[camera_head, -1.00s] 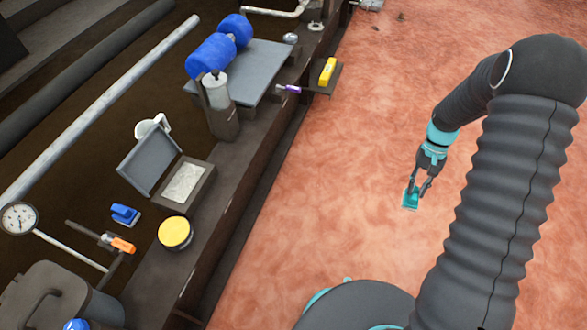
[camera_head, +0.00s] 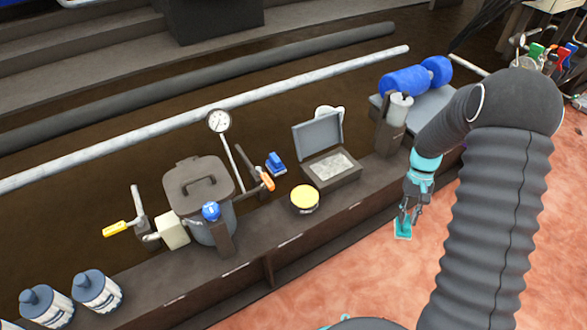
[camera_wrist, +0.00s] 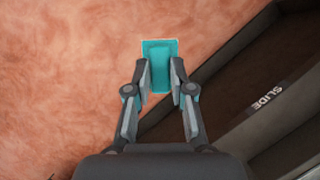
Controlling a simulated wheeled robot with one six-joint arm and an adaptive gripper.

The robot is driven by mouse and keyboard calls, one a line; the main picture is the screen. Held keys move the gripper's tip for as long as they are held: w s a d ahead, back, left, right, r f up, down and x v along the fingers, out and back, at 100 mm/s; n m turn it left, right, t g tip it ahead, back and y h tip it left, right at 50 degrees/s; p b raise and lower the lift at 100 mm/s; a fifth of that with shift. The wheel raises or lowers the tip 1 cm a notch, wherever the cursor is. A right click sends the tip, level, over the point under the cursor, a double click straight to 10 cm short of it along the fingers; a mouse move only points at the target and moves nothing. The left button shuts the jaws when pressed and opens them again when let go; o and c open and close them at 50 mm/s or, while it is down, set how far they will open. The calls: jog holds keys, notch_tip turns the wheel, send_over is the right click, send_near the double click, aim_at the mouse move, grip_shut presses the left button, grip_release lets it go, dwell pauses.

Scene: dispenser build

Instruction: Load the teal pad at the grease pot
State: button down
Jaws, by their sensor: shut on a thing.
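The teal pad (camera_head: 403,231) is held in my gripper (camera_head: 406,219), out over the reddish floor in front of the bench. In the wrist view, the teal pad (camera_wrist: 160,48) sits between the two fingertips and sticks out beyond them. My gripper is shut on it. A round, dark, shallow pot with a yellow top (camera_head: 304,198), which looks like the grease pot, stands on the bench's front part, left of my gripper and apart from it. The pot does not show in the wrist view.
An open hinged case (camera_head: 330,168) with a pale pad stands right of the pot. A dispenser (camera_head: 393,127) stands rightward. The bench front (camera_head: 290,250) is a raised edge; the floor is clear.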

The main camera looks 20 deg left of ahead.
jog(key=s+a+r+n+t+h+b, duration=0.15)
jog(key=a+r+n+t, duration=0.4)
jog(key=a+n, duration=0.85)
jog(key=s+a+r+n+t+h, duration=0.1)
jog(key=s+a+r+n+t, duration=0.15)
jog(key=a+r+n, duration=1.15)
jog(key=shift+m, duration=0.7)
jog(key=a+f+b, duration=0.1)
jog(key=f+b, duration=0.1)
jog(key=f, duration=0.1)
jog(key=a+f+b, duration=0.1)
jog(key=f+b, duration=0.1)
jog(key=f, duration=0.2)
jog(key=f+b, duration=0.1)
jog(key=f, duration=0.3)
jog(key=shift+w+a+f+b, duration=0.15)
jog(key=shift+w+a+b, duration=0.15)
jog(key=shift+a+b, duration=0.1)
jog(key=shift+f, duration=0.55)
notch_tip(320, 180, up, 7)
jog(key=p, duration=0.7)
dwell(0.8)
